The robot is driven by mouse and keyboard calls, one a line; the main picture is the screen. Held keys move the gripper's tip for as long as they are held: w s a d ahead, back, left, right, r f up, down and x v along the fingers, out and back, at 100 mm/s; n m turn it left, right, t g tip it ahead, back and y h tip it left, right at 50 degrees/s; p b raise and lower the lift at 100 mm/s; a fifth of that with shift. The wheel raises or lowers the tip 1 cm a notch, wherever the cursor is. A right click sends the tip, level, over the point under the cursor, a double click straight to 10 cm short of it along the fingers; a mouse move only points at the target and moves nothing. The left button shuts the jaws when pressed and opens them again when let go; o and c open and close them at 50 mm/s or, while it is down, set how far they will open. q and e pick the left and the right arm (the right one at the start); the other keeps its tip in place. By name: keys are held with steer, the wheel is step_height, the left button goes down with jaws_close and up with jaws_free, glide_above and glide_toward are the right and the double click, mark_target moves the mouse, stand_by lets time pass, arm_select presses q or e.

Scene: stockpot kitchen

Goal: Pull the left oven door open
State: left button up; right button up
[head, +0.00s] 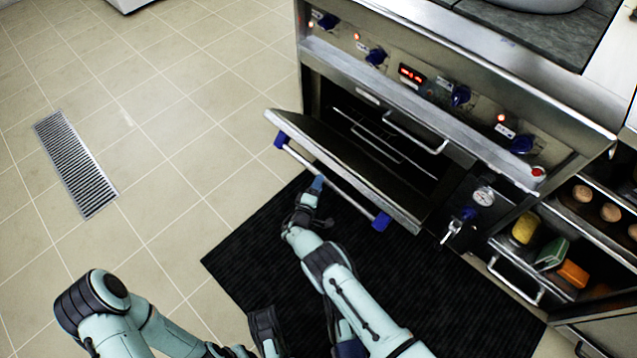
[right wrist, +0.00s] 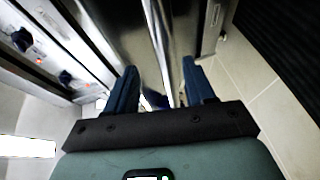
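The left oven door (head: 345,165) is hinged at its bottom and stands tilted partly open, with the dark cavity showing behind it. Its bar handle (head: 345,195) has blue end mounts. My right gripper (head: 316,186) is at the left half of this handle, with its blue fingertips at the bar. In the right wrist view its two dark blue fingers (right wrist: 160,82) stand apart, with shiny metal ahead of them. I cannot tell whether they touch the bar. My left arm comes in at the bottom left; its gripper is not clearly seen at the bottom edge.
A control panel (head: 440,85) with blue knobs and red lights runs above the oven. A gauge and tap (head: 465,212) and open shelves with food (head: 560,255) are to the right. A black mat (head: 450,290) lies in front. Tiled floor at left is clear, with a drain grate (head: 75,165).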

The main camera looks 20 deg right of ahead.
steer(key=s+a+f, duration=0.6)
steer(key=s+f, duration=0.1)
steer(key=s, duration=0.3)
steer(key=shift+a+f, duration=0.15)
steer(key=shift+a, duration=0.1)
stand_by(0.9)
steer(key=shift+s, duration=0.1)
